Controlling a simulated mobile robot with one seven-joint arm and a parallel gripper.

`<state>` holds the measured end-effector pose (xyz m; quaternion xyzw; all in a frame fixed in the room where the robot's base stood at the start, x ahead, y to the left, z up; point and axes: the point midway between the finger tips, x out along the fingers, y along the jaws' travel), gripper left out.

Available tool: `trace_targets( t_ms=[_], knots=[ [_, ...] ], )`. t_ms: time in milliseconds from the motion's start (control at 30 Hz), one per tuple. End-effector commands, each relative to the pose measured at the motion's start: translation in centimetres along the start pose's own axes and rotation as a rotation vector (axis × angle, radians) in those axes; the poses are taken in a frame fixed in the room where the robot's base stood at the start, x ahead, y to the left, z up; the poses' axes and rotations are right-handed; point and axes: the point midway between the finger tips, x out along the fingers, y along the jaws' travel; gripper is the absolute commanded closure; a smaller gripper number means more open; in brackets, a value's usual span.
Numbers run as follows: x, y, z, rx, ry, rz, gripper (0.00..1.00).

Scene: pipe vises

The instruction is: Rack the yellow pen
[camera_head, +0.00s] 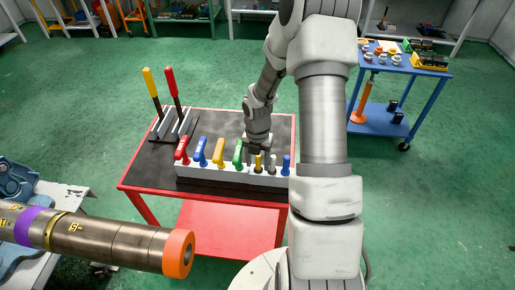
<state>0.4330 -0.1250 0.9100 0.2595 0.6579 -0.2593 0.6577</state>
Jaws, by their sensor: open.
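A small yellow pen-like piece (258,163) stands upright at the right part of the white rack (222,184) on the red cart. It is small in view, and I cannot tell how deep it sits. My gripper (258,153) points down right above it, at its top end, with the jaws open. I cannot see whether the fingers touch it. A grey piece (271,164) and a blue piece (286,165) stand to its right.
Red, blue, yellow and green handled tools fill the rack's left part. Two long-handled levers (163,94) stand on the cart's (262,120) back left. A thick pipe (110,240) juts in at lower left. A blue cart (425,70) stands at back right.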

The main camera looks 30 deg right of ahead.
Motion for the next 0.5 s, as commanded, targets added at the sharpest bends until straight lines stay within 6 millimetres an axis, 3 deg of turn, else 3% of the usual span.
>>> trace_targets(
  t_ms=[167,500],
  knots=[
    [-3.1,0.0,0.2,0.001,-0.006,0.002,0.42],
    [-11.5,-0.1,0.1,0.002,-0.006,0.002,0.42]
  ],
)
